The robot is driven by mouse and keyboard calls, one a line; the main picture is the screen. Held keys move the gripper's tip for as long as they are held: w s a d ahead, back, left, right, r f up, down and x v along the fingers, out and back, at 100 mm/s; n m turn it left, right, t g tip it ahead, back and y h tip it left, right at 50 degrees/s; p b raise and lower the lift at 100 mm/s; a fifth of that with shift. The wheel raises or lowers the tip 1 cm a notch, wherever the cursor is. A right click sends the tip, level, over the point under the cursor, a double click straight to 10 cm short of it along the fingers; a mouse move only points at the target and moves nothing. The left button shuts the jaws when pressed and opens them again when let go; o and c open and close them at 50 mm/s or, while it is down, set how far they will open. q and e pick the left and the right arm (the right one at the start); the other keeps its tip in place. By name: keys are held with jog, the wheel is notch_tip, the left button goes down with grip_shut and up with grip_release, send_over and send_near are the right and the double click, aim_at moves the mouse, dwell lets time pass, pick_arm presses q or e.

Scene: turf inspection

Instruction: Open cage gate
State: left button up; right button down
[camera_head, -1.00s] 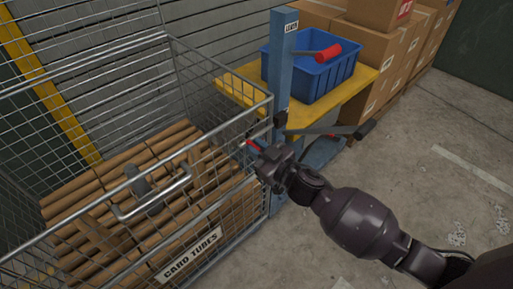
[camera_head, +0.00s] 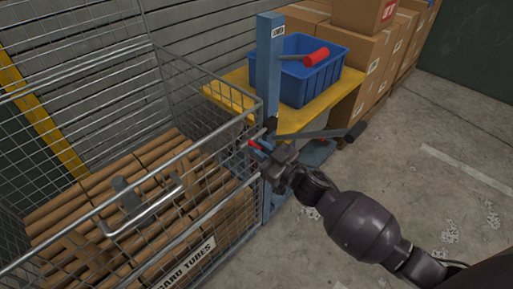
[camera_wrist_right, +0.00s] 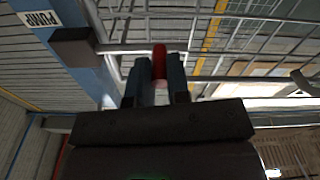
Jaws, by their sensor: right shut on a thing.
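The wire cage (camera_head: 215,78) stands on the left, full of brown card tubes (camera_head: 90,200). Its front panel carries a grey U-shaped handle (camera_head: 145,222) and a "CARD TUBES" sign (camera_head: 182,262), and looks closed. My right gripper (camera_head: 258,146) is at the cage's front right top corner. It is shut on a small red grip (camera_head: 254,144). In the right wrist view the red grip (camera_wrist_right: 159,62) stands between the two fingers, in front of a metal bar and mesh. How the grip joins the cage is hidden by the fingers. My left gripper is not in view.
A blue post (camera_head: 270,70) with a red-handled lever (camera_head: 316,57) and a black-ended lever (camera_head: 354,132) stands close to my right gripper. Behind are a blue bin (camera_head: 312,82) on a yellow table (camera_head: 330,112) and cardboard boxes (camera_head: 376,62). The floor at right is clear.

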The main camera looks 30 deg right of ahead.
jog(key=shift+s+d+f, duration=0.3)
jog(key=shift+s+f, duration=0.1)
jog(key=shift+f, duration=0.15)
dwell(0.5)
jog(key=shift+s+f, duration=0.15)
jog(key=c, duration=1.1)
grip_release()
jog(key=shift+d+r, duration=0.1)
jog(key=shift+r, duration=0.3)
jog(key=p+v, duration=0.1)
jog(key=v, duration=0.9)
jog(key=shift+s, duration=0.25)
